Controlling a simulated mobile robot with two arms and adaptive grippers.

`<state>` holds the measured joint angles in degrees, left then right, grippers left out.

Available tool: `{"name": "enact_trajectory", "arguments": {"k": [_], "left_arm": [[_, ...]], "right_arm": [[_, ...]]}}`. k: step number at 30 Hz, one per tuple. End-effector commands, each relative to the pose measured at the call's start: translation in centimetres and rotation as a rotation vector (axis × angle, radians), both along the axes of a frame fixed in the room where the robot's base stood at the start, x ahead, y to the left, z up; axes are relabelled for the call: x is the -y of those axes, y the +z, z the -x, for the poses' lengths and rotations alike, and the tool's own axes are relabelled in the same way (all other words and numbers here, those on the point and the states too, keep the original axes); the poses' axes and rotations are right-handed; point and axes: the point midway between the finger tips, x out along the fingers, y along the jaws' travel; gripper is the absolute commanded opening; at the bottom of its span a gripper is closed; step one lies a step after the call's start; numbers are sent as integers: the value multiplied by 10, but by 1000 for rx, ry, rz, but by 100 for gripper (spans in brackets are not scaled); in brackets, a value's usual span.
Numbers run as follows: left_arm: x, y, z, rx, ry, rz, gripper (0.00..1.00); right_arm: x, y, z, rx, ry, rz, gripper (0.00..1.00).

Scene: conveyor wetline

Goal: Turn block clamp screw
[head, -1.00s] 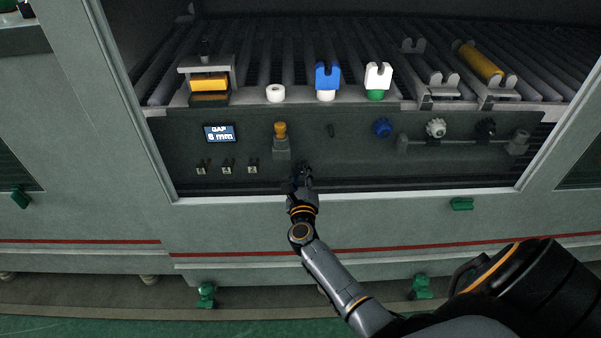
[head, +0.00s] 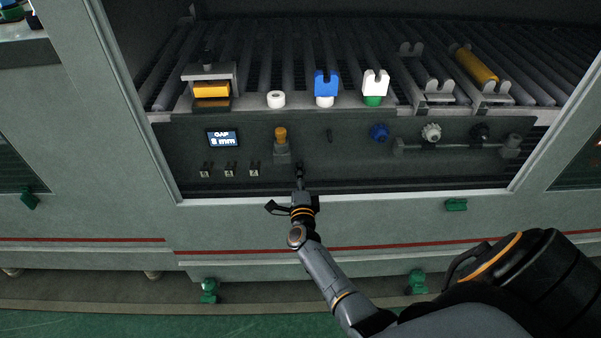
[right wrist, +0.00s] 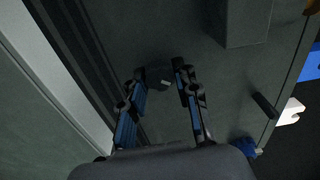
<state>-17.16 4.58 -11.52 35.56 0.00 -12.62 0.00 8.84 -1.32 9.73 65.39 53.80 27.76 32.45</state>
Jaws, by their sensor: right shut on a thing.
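A small dark screw knob (head: 299,171) with a pale mark sits low on the dark front panel. It also shows in the right wrist view (right wrist: 160,77). My right gripper (right wrist: 160,79) is shut on this knob, with one finger on each side. In the head view the right gripper (head: 299,178) reaches up to the panel from below, and the fingers hide part of the knob. A grey clamp frame (head: 226,72) around a yellow block (head: 211,90) stands on the ledge at the left, with a dark screw (head: 208,57) on top. My left gripper is not in view.
A gap display (head: 222,138), small numbered tags (head: 230,170), a yellow knob on a grey housing (head: 281,146) and a dark peg (head: 330,136) are close by. Blue (head: 379,132) and white (head: 431,132) gear knobs are to the right. Rollers fill the bay above.

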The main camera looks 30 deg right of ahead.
Motion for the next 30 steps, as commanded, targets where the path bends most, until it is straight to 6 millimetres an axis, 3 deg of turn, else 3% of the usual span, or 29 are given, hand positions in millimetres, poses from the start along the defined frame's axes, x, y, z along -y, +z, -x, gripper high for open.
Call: {"name": "enact_trajectory", "arguments": {"k": [15, 30], "left_arm": [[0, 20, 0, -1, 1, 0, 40], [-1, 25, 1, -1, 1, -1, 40]], "right_arm": [[-1, 0, 0, -232, 3, 373, 0], [-1, -1, 0, -323, 2, 520, 0]]}}
